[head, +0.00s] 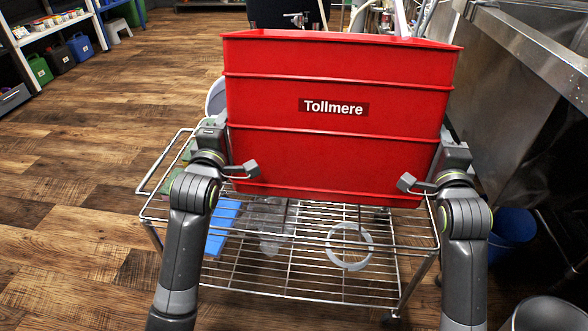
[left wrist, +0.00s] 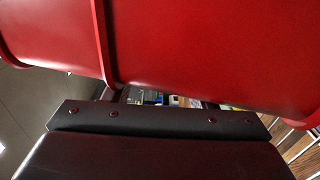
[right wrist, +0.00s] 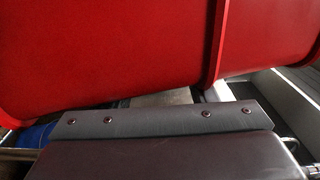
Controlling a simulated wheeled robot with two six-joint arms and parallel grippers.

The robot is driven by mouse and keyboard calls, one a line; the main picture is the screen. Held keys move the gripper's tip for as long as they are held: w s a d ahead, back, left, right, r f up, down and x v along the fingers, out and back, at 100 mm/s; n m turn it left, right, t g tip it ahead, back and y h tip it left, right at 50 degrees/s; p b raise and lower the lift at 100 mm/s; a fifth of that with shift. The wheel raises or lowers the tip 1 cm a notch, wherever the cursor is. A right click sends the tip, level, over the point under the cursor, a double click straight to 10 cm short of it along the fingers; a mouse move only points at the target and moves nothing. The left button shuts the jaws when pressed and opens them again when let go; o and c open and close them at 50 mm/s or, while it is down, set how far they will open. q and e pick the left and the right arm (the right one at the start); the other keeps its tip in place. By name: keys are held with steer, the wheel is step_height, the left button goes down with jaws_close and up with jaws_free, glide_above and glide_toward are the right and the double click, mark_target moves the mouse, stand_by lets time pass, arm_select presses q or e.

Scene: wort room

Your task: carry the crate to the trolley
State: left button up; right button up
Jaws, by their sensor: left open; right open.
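The red crate (head: 335,75), labelled Tollmere, is upright and level between my two arms. Its underside overlaps the far part of the wire trolley (head: 300,290) in the head view; I cannot tell whether it rests on it or hangs just above. My left gripper (head: 230,155) is open at the crate's lower left side, one finger in front of its near wall. My right gripper (head: 428,172) is open at the lower right side likewise. The crate also fills the top of the left wrist view (left wrist: 200,50) and right wrist view (right wrist: 110,60). Its inside is hidden.
A blue block (head: 222,228), a clear item (head: 272,228) and a white ring (head: 348,262) show among the trolley wires. A steel unit (head: 520,60) and a blue bucket (head: 512,228) stand close on the right. The wooden floor at left is open.

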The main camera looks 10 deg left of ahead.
arm_select(q)
steer(key=shift+o, duration=0.3)
steer(key=shift+r, duration=0.25)
arm_select(e)
steer(key=shift+r, duration=0.25)
arm_select(q)
steer(key=o, duration=0.4)
steer(key=shift+a, duration=0.15)
steer(key=shift+c, duration=0.2)
arm_select(e)
steer(key=shift+d, duration=0.15)
arm_select(q)
steer(key=shift+f, duration=0.1)
arm_select(e)
steer(key=shift+o, duration=0.3)
steer(key=shift+f, duration=0.1)
arm_select(q)
steer(key=shift+a, duration=0.1)
arm_select(e)
steer(key=o, duration=0.4)
steer(key=shift+d, duration=0.1)
steer(key=shift+c, duration=0.2)
arm_select(q)
steer(key=shift+s, duration=0.1)
steer(key=s, duration=1.2)
arm_select(e)
steer(key=s, duration=1.2)
steer(key=shift+s, duration=0.1)
